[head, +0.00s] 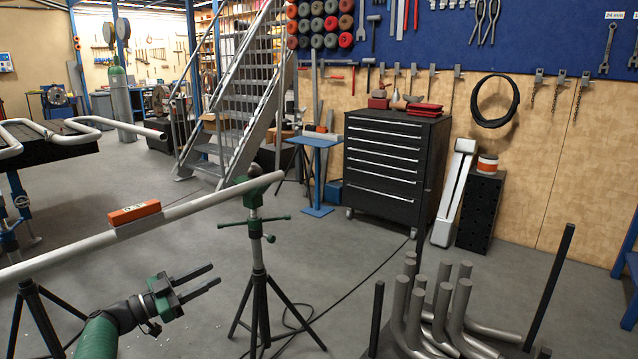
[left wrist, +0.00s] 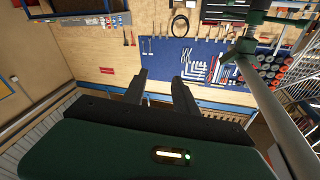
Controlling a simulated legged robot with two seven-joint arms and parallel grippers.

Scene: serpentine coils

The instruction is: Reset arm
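My left gripper (head: 202,282) is at the lower left of the head view, in front of the pipe stand. Its two dark fingers are apart with nothing between them. In the left wrist view its fingers (left wrist: 160,90) also stand apart and empty. A long pipe (head: 190,208) rests across a green-topped stand (head: 258,210) beyond the gripper. An orange level (head: 134,212) sits on the pipe. The pipe also shows at the right of the left wrist view (left wrist: 270,110). My right gripper is not in view.
Bent pipes (head: 440,305) stand in a rack at the lower right. A black drawer cabinet (head: 385,165) is against the back wall. A table with serpentine coils (head: 75,132) is at the left. A cable (head: 350,275) lies on the floor. The floor between stand and cabinet is mostly clear.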

